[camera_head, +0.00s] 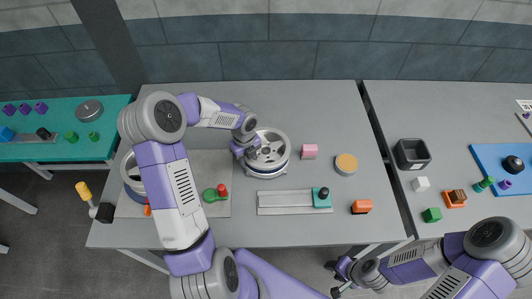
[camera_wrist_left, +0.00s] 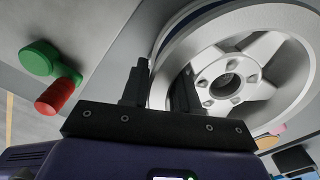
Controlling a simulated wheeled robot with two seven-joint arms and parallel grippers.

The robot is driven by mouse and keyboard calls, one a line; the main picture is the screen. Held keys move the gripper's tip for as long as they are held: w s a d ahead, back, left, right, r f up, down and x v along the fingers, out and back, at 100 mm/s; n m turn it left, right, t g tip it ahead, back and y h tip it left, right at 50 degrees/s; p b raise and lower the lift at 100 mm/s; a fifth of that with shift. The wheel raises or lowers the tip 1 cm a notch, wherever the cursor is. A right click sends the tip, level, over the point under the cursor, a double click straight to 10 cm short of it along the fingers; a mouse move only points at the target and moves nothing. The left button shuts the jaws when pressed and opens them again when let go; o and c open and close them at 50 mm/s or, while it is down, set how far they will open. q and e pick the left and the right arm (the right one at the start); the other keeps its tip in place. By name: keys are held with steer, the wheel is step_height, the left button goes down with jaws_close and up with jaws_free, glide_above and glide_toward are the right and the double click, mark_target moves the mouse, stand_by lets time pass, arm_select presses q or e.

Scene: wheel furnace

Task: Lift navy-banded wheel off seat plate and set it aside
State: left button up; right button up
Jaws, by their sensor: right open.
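A silver five-spoke wheel (camera_head: 270,147) with a dark navy band low on its side sits near the table's middle; it also fills the upper right of the left wrist view (camera_wrist_left: 265,75). My left gripper (camera_head: 243,150) is at its left edge, and its fingers (camera_wrist_left: 162,90) straddle the rim wall, one outside and one inside, closed on it. What is directly under the wheel is mostly hidden. A grey plate (camera_head: 215,165) lies to the left, with another pale wheel (camera_head: 131,180), also dark-banded, partly behind my left arm. My right gripper (camera_head: 340,277) is open and empty below the table's front edge.
On the plate are a green piece (camera_head: 209,195) and a red one (camera_head: 222,190). A slider rail (camera_head: 285,202) lies in front of the wheel. A pink block (camera_head: 309,151), orange-topped disc (camera_head: 346,163) and orange block (camera_head: 362,207) stand to the right. The table's back is clear.

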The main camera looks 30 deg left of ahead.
arm_select(q)
jaws_close()
steer(key=shift+w, duration=0.1)
steer(key=shift+r, duration=0.15)
steer(key=shift+r+p, duration=3.4)
steer(key=shift+r, duration=0.05)
